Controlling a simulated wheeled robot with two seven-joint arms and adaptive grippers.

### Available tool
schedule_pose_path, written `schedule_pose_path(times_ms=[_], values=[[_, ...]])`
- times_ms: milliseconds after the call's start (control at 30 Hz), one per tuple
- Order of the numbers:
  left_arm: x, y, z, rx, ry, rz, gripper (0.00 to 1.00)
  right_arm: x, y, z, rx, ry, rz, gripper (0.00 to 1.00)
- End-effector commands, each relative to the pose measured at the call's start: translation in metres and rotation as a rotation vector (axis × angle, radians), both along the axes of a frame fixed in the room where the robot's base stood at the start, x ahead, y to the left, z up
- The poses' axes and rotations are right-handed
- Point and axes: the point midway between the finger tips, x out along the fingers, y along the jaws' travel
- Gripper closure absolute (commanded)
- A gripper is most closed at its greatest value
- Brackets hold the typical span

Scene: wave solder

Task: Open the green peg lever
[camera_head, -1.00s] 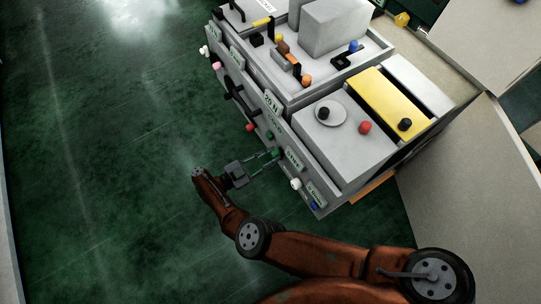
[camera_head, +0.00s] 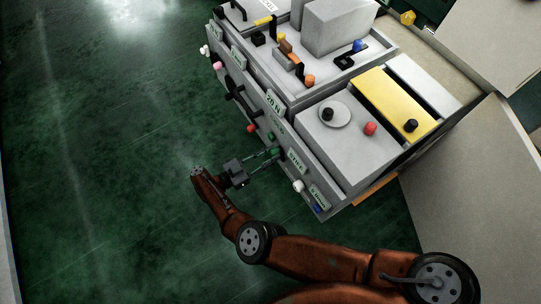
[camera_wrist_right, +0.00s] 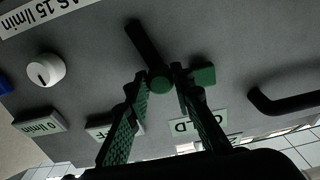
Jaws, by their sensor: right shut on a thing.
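The green peg lever (camera_wrist_right: 148,45) is on the grey front panel of the machine. In the right wrist view it is a dark bar with a round green peg at its lower end. My right gripper (camera_wrist_right: 158,76) has its two green-padded fingers on either side of this peg and is shut on it. In the head view the right gripper (camera_head: 274,153) reaches the front panel from the left, and the small green peg is partly hidden by the fingertips. My left gripper is not in view.
A white knob (camera_wrist_right: 45,70) and a dark handle (camera_wrist_right: 285,101) flank the lever on the panel. A green block (camera_wrist_right: 203,76) is close beside the right finger. In the head view, a red knob (camera_head: 252,129) and a white knob (camera_head: 298,186) are nearby. The green floor left of the machine is clear.

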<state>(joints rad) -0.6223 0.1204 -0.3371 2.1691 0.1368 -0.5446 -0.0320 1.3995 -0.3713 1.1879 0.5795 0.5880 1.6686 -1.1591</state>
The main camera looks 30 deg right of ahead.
Motion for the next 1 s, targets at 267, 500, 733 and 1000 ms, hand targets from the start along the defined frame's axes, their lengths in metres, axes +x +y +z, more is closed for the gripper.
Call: schedule_pose_path(times_ms=[267,500,733,1000], values=[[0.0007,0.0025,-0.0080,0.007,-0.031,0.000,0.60,0.0065,0.0004,-0.0021,-0.003,0.105,0.002,1.00],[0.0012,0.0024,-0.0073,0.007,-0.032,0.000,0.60,0.0066,0.0004,-0.0015,-0.003,0.103,0.003,0.78],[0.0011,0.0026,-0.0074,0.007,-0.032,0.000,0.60,0.0063,0.0004,-0.0017,-0.003,0.102,0.002,0.62],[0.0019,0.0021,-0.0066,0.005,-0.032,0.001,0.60,0.0059,0.0002,-0.0017,-0.003,0.101,0.001,0.60]])
